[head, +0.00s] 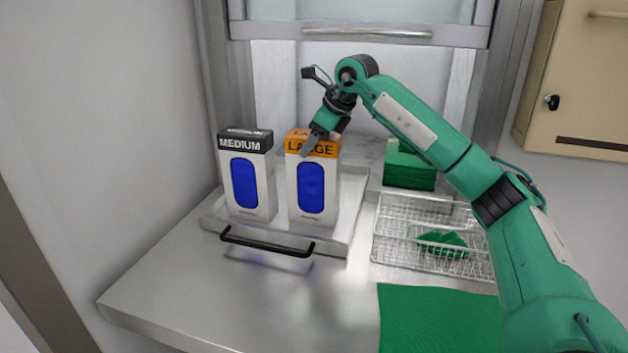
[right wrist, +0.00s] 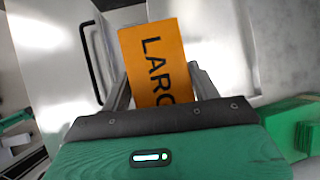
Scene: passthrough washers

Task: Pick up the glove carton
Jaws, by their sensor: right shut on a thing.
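Two upright glove cartons stand side by side on a pale tray (head: 338,240). The left one, marked MEDIUM (head: 248,180), has a dark top band. The right one, marked LARGE (head: 311,195), has an orange top band. Both have a blue oval front. My right gripper (head: 318,140) is at the top of the LARGE carton, shut on it. In the right wrist view the carton's orange top (right wrist: 160,60) sits between the two fingers (right wrist: 160,90). I cannot tell whether its base is clear of the tray. My left gripper is not in view.
A black handle (head: 266,243) is at the tray's front. To the right are a wire basket (head: 400,245) with green cloth, a green stack (head: 409,172) and a green mat (head: 438,318). A raised hatch (head: 365,33) is behind. The counter's front left is clear.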

